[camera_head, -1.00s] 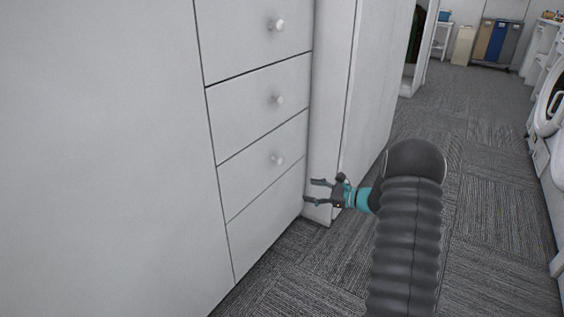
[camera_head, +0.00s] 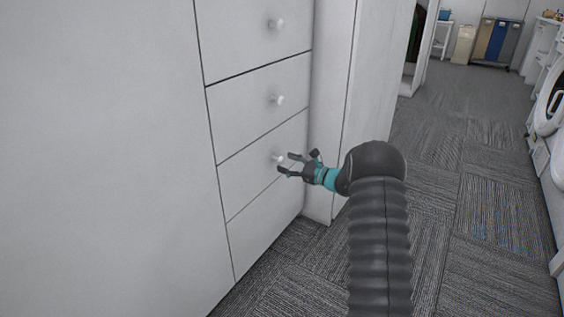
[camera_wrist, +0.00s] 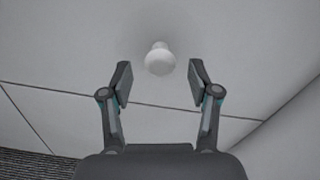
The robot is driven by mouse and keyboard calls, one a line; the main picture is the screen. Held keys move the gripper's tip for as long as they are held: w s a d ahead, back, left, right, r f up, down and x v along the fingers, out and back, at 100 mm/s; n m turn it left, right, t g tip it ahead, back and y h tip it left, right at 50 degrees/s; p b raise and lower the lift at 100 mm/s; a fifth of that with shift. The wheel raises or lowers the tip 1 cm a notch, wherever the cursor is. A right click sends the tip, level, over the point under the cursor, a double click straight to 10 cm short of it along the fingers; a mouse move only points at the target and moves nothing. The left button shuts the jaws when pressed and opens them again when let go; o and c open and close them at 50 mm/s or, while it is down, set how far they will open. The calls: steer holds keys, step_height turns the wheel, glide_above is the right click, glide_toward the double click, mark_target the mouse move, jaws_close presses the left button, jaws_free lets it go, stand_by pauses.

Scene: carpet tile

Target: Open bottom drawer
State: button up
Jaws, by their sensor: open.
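The white cabinet has a column of drawers with round white knobs. The lowest knob in view (camera_head: 278,158) sits on the drawer front (camera_head: 240,180) below the middle drawer. Under it is a plain panel (camera_head: 255,232) on which I see no knob. My gripper (camera_head: 286,163) is open, with its fingertips at the lowest knob in the head view. In the wrist view, the knob (camera_wrist: 159,59) shows between and slightly beyond the two fingertips (camera_wrist: 160,77), with a gap on each side. The fingers do not appear to touch it.
Two more drawers with knobs, a middle one (camera_head: 277,99) and an upper one (camera_head: 277,24), are above. A tall white panel (camera_head: 360,90) stands right of the drawers. Carpet floor (camera_head: 480,190) is clear to the right. A white machine (camera_head: 550,105) stands at the right edge.

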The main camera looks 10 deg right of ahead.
steer(key=shift+x, duration=1.4)
jaws_close()
